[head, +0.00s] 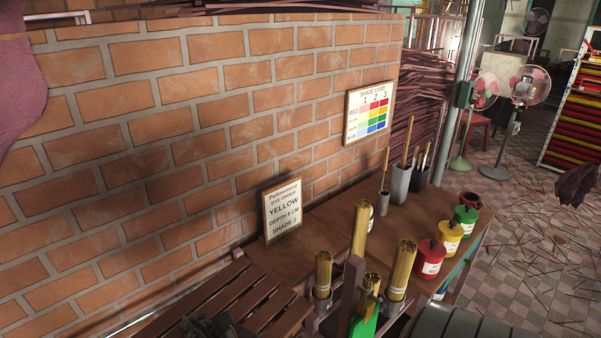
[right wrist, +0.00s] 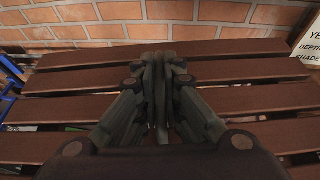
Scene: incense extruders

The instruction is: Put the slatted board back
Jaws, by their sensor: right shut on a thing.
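The slatted board (head: 240,292) has several brown wooden slats with gaps between them. It lies along the foot of the brick wall at the lower left of the head view. In the right wrist view the board (right wrist: 70,109) fills most of the picture, its slats running left to right. My right gripper (right wrist: 157,68) is over the middle of the board with its dark fingers close together, shut on the board. The fingers hide the exact place of the hold. In the head view my right gripper (head: 205,326) is partly cut off at the bottom edge. My left gripper is not in view.
Yellow stick bundles (head: 402,270) stand in cups just right of the board. An order sign (head: 283,209) leans by the wall behind it. Red, yellow and green pots (head: 431,258) line the bench's right side. Grey holders (head: 400,184) with sticks stand at the back.

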